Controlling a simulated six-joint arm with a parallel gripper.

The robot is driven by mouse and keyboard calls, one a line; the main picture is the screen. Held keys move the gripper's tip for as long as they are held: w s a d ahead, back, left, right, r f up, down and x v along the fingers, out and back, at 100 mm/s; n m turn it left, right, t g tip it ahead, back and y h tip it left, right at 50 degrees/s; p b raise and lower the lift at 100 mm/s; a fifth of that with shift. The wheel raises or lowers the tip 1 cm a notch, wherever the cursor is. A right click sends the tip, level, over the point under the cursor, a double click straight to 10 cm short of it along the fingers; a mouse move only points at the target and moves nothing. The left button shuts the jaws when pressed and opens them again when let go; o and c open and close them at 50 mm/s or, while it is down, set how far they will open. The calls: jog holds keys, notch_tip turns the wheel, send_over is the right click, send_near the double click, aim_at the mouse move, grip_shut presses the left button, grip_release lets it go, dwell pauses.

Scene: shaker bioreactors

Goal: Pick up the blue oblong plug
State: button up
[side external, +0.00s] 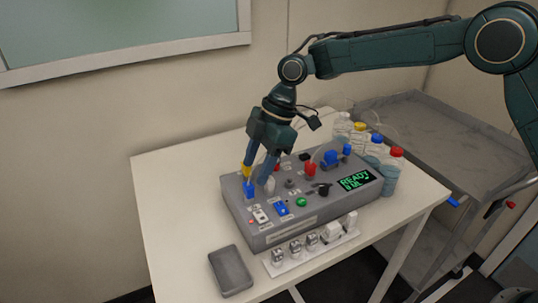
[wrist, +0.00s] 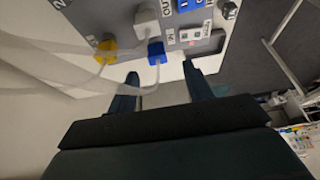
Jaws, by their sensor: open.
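The blue oblong plug (side external: 249,190) stands at the left end of the grey control box. It also shows in the wrist view (wrist: 156,53), with a pale tube running from it. My gripper (side external: 257,173) is open and points down over that end of the box. Whether a finger touches the plug cannot be told.
A yellow plug (wrist: 106,50) and a white plug (wrist: 146,22) sit close beside the blue one, with loose tubes on the left. The control box (side external: 300,232) carries more fittings and a READY display (side external: 354,180). Capped bottles (side external: 376,148) stand behind; a grey tray (side external: 231,270) lies in front.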

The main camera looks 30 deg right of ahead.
aim_at(248, 185)
jog(key=shift+x, duration=0.8)
jog(key=shift+x, duration=2.6)
jog(key=shift+w, duration=0.15)
jog(key=c, duration=1.1)
